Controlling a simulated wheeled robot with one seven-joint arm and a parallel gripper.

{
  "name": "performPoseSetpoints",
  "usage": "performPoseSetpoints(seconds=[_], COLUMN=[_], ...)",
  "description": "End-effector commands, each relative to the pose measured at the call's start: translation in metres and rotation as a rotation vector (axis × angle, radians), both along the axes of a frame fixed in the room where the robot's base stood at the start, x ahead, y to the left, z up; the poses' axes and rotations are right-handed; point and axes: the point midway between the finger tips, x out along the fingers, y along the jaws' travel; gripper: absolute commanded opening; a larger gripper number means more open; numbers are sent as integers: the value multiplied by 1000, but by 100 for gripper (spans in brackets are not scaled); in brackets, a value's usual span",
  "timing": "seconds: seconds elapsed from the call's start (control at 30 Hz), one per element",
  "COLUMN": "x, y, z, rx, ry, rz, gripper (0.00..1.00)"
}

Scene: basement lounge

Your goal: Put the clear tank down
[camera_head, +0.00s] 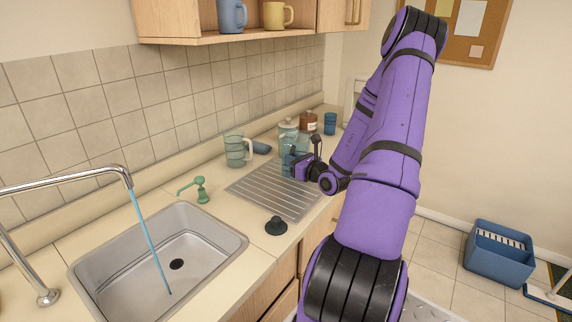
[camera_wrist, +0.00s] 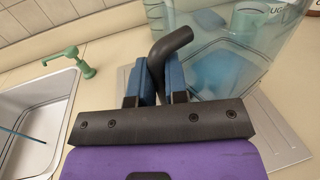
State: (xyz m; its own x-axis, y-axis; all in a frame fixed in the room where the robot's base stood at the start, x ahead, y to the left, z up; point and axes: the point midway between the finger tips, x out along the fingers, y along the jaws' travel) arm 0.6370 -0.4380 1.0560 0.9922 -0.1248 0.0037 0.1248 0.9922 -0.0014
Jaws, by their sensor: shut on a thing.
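The clear tank (camera_wrist: 225,65) is a see-through, bluish container in front of my gripper (camera_wrist: 161,82) in the wrist view. Both blue fingers close on a dark, curved handle (camera_wrist: 172,42) beside the tank wall. In the head view the tank (camera_head: 288,160) is small and partly hidden by my gripper (camera_head: 300,168). It is over the far part of the ribbed metal drainboard (camera_head: 268,197). I cannot tell whether its base touches the board.
A sink (camera_head: 195,222) with running water and a green soap pump (camera_head: 200,190) lie left. A black stopper (camera_head: 276,226) sits near the counter's front edge. A clear pitcher (camera_head: 235,150), lidded jar (camera_head: 287,127), brown jar (camera_head: 308,122) and blue cup (camera_head: 330,123) stand behind. The near drainboard is bare.

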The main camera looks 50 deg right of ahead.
Motion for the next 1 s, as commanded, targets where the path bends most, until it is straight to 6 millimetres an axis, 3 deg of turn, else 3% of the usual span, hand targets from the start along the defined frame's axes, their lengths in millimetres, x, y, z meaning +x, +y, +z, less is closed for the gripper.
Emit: performPoseSetpoints(seconds=[0.1,0.3,0.47,0.8,1.0], x=[22,41,43,43,43], y=[-10,-20,-21,-20,-20], z=[-2,-4,-8,-39,-39], rx=[-2,-2,0,-1,-2], ry=[-3,-1,-1,-1,-2], rz=[1,0,0,1,1], gripper=[0,0,0,0,0])
